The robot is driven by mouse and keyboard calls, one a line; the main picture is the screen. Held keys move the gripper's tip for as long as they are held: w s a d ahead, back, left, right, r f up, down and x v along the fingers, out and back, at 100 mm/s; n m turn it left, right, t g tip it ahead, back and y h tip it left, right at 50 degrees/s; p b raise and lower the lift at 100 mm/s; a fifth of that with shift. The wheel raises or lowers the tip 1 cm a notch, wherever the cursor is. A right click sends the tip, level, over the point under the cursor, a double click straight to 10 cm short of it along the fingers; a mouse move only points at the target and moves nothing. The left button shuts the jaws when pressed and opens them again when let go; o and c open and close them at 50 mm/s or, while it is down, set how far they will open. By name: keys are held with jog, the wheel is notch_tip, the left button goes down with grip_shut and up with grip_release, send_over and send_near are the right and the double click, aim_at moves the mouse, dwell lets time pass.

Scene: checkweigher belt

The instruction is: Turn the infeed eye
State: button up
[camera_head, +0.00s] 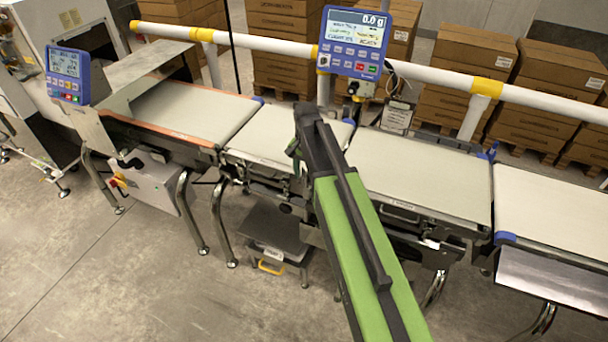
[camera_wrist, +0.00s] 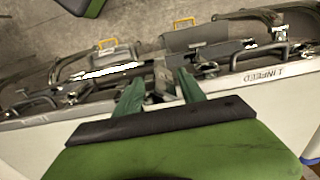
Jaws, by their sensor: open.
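My gripper (camera_head: 296,148) reaches over the conveyor line at the gap between a short belt and the longer belt to its right. In the wrist view my gripper (camera_wrist: 160,76) is open, its two dark green fingers apart. A small grey block (camera_wrist: 163,82) shows between the fingers, at the belt-side frame; I cannot tell whether it is the infeed eye or whether the fingers touch it. In the head view my arm hides part of this spot.
The short belt (camera_head: 285,133) and long belt (camera_head: 425,177) flank the gap. A weight display (camera_head: 355,42) stands behind on a white rail (camera_head: 250,40). A low stand with a yellow handle (camera_head: 270,267) sits below. Cardboard boxes are stacked behind. The floor in front is clear.

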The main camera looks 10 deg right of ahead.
aim_at(306, 176)
notch_tip(306, 176, up, 16)
jog(key=p, duration=1.5)
jog(key=shift+r+p, duration=0.25)
jog(key=shift+p, duration=0.05)
jog(key=f+m+b, duration=0.2)
jog(key=f+b, duration=0.4)
jog(key=f+m+b, duration=0.3)
jog(key=f+b, duration=0.3)
jog(key=f+m+b, duration=0.3)
jog(key=f+b, duration=0.3)
jog(key=shift+w+a, duration=0.25)
jog(key=shift+w, duration=0.1)
jog(key=shift+r, duration=0.1)
